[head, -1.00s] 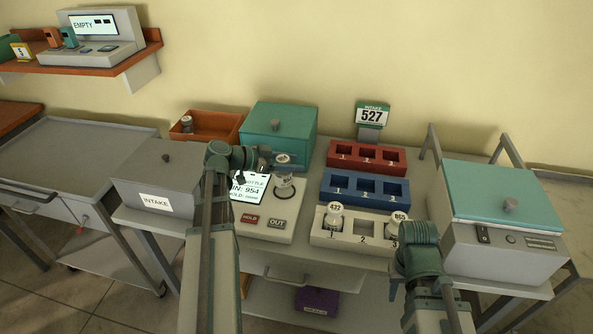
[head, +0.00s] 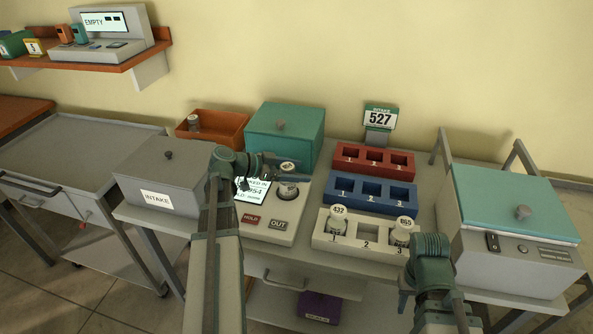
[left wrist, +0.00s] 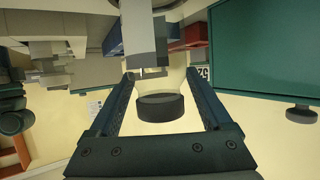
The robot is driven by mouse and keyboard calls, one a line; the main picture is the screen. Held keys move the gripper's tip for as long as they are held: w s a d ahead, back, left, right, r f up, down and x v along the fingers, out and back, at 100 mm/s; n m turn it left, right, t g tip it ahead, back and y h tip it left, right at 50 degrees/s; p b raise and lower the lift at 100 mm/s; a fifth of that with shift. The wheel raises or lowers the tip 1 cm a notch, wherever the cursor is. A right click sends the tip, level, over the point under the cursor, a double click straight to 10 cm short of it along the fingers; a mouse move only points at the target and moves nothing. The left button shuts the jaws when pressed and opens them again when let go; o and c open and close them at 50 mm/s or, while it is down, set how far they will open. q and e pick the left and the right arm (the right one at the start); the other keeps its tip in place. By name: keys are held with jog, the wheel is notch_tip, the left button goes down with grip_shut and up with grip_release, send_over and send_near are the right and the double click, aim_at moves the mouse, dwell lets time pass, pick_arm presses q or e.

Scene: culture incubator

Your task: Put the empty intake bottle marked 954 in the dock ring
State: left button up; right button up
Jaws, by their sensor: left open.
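A bottle (head: 288,189) with a pale-topped cap stands upright at the dock ring of the grey console, whose screen (head: 252,189) reads 954. The label on the bottle's top is too small to read. My left gripper (head: 284,168) is open, with its fingers around the bottle's upper part. In the left wrist view, a dark cap (left wrist: 160,107) shows between the two spread fingers. The ring is largely hidden by the bottle. My right gripper (head: 406,287) hangs in front of the table's front edge, right of the white rack; its jaws are not clear.
The white rack (head: 367,250) holds bottles 432 (head: 338,222) and 865 (head: 403,232), with its middle slot empty. Blue (head: 370,193) and red (head: 373,159) racks look empty. A teal-lidded box (head: 285,137) stands close behind the console; a grey INTAKE box (head: 165,185) stands left.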

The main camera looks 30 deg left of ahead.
pick_arm(q)
jog(key=shift+r+p, duration=0.3)
jog(key=p+v, duration=0.4)
jog(key=v, duration=0.8)
jog(key=shift+f, duration=0.15)
